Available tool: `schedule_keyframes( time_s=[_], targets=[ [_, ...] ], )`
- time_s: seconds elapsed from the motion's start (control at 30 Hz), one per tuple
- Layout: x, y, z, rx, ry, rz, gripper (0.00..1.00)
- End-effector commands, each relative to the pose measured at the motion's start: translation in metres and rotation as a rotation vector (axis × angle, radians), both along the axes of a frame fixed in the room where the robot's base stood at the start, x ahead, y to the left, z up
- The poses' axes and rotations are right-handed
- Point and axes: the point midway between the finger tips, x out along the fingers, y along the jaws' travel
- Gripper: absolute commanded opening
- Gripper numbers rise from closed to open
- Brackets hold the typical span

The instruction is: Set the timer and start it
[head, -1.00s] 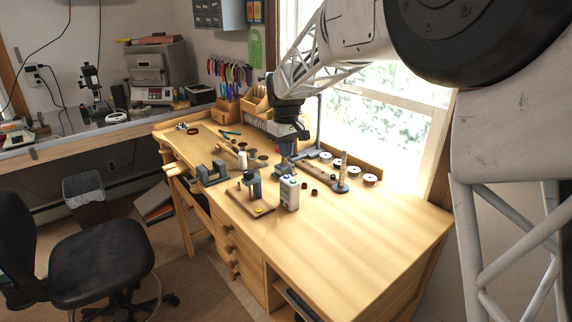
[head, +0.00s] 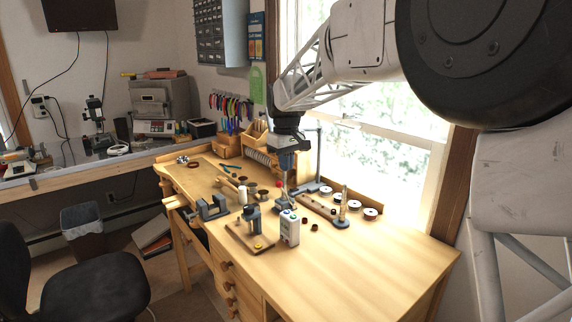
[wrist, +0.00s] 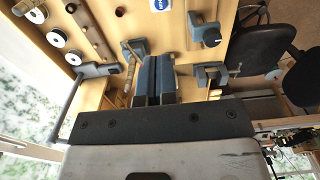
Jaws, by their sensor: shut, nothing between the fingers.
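A small white box (head: 289,229) with blue on its top stands upright on the wooden bench (head: 340,272); I take it for the timer. Its markings are too small to read in the head view. A white thing with a blue oval label (wrist: 161,5), cut off at the top edge of the wrist view, seems to be the same box. My gripper (head: 286,180) points down above the bench, behind the box and apart from it. In the wrist view its two dark blue fingers (wrist: 156,60) lie together, empty.
A small wooden stand with a grey post (head: 253,222) is left of the box, and a grey vise (head: 212,208) is farther left. White spools (head: 354,205) lie behind on the right. The bench's front right is clear.

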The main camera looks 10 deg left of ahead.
Motion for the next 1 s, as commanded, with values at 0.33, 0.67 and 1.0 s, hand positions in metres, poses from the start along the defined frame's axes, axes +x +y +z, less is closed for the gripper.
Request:
schedule_keyframes(
  time_s=[0.33,0.67,1.0],
  targets=[
    [-0.012,-0.011,0.003,-0.002,0.005,-0.001,0.0],
    [-0.028,-0.024,0.006,-0.005,0.012,0.0,0.0],
    [-0.028,-0.023,0.003,-0.005,0.012,0.0,0.0]
  ],
)
